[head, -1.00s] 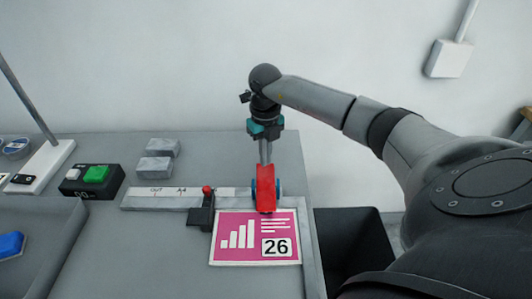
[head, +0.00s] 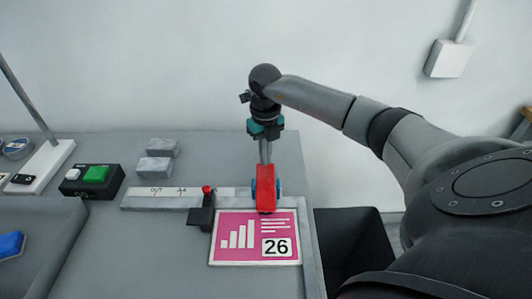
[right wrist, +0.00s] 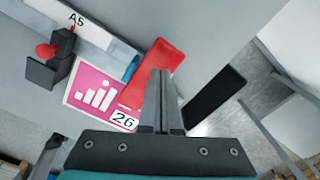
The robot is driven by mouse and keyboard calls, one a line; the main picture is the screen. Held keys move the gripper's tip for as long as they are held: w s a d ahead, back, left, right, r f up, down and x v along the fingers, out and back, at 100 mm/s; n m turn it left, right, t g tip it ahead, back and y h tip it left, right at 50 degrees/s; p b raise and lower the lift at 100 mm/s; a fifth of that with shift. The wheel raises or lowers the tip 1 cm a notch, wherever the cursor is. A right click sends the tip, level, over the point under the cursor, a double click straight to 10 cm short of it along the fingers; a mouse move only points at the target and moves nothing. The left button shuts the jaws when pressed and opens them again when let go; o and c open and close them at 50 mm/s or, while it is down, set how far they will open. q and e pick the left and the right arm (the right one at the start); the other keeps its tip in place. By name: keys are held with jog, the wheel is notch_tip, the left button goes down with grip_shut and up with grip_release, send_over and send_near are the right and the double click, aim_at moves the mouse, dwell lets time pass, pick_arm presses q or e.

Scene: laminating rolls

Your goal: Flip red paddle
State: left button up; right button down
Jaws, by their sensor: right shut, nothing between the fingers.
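The red paddle (head: 266,196) sits at the right end of the white guide strip, with blue parts on both sides of it. It overlaps the top edge of the pink chart sheet marked 26 (head: 237,228). My right gripper (head: 265,160) points down at the paddle's upper end, shut and empty. In the right wrist view the shut fingers (right wrist: 161,100) hide part of the red paddle (right wrist: 165,62); I cannot tell whether they touch it. My left gripper is not in view.
A black stop with a red knob (head: 207,191) stands left of the sheet. Two grey blocks (head: 155,167), a black box with white and green buttons (head: 91,181) and a grey tray (head: 62,240) are further left. A dark bin (head: 352,235) is beyond the table's right edge.

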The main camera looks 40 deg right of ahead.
aim_at(266, 172)
jog(key=shift+f+b, duration=1.2)
jog(key=shift+f, duration=0.7)
dwell(0.9)
jog(key=shift+r, duration=0.1)
notch_tip(266, 172, up, 7)
jog(key=p, duration=0.6)
jog(key=shift+r, duration=0.1)
dwell(0.3)
